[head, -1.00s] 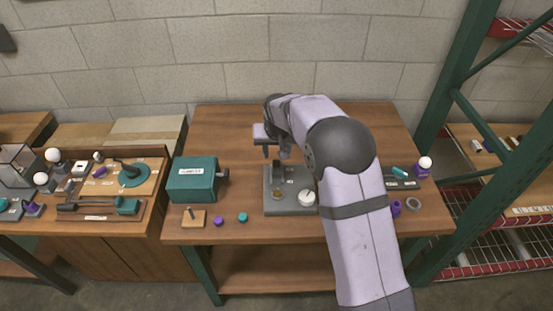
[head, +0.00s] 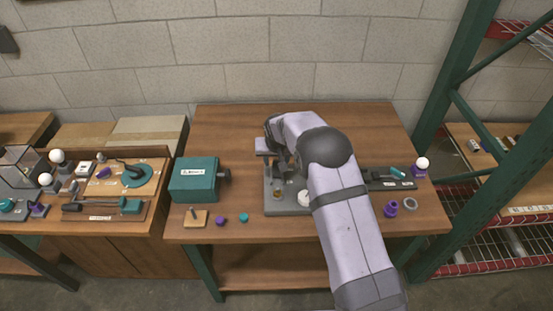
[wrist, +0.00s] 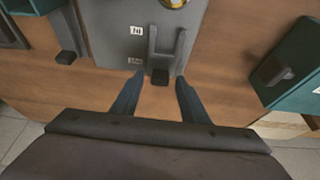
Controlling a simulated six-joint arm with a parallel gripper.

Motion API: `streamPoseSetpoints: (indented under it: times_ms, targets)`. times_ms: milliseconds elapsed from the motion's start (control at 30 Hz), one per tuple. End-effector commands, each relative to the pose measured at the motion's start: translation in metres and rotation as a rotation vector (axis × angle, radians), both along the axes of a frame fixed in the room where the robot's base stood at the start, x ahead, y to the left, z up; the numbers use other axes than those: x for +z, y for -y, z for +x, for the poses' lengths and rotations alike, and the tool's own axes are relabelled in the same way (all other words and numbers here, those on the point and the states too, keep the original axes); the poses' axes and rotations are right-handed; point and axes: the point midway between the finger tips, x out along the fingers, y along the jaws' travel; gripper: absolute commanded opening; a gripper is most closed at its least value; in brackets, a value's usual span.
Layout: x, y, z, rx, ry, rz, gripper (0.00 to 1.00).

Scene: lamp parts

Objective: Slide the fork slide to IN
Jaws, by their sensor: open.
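The fork slide (wrist: 166,48) is a grey two-pronged piece on the grey fixture plate (wrist: 110,25), with a dark block at its near end. Its prongs point toward a brass ring (wrist: 174,3) at the top of the wrist view. An "IN" label (wrist: 136,30) and a second, hard-to-read label (wrist: 135,61) are beside the slide. My gripper (wrist: 159,78) is open, one fingertip on each side of the dark block, with gaps showing. I cannot tell its height over the block. In the head view the plate (head: 273,208) is partly hidden by my arm.
A teal box (head: 194,180) stands left of the plate; its side also shows in the wrist view (wrist: 305,60). A dark tray (head: 385,180) is at right. The back table is clear.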

Motion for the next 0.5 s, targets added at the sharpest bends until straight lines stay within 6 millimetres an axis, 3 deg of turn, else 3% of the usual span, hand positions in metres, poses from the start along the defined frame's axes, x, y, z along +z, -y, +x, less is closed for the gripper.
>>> streamPoseSetpoints:
  times_ms: [300,467,500]
  targets:
    - [-0.0013,0.0002,0.0008,0.000,0.001,0.000,0.41]
    - [-0.0013,0.0001,0.0006,0.000,0.000,0.000,0.02]
    - [-0.0013,0.0001,0.0006,0.000,0.000,0.000,0.00]
